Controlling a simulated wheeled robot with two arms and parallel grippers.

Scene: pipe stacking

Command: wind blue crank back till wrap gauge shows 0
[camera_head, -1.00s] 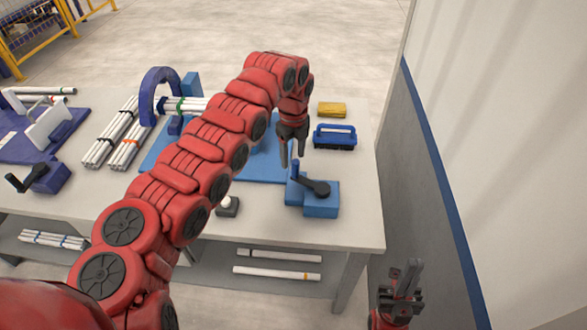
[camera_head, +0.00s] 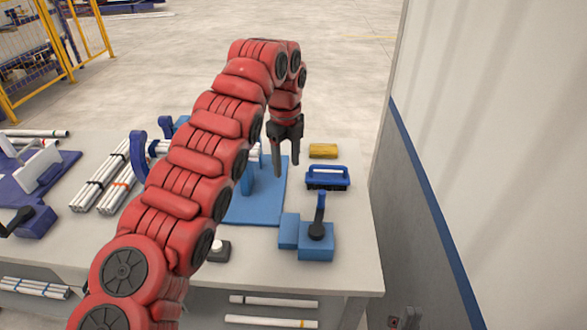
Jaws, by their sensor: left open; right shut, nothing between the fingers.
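The blue crank box (camera_head: 317,250) sits at the right front of the table. My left arm hides part of the blue fixture. My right gripper (camera_head: 405,316) only just shows at the bottom edge, shut and empty.
A blue-handled brush (camera_head: 328,178) and a yellow block (camera_head: 323,151) lie behind the crank. A white button (camera_head: 216,247) is left of it. A purple crank unit (camera_head: 32,221) and white pipe bundles (camera_head: 100,182) stand left. A wall (camera_head: 445,220) rises right of the table.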

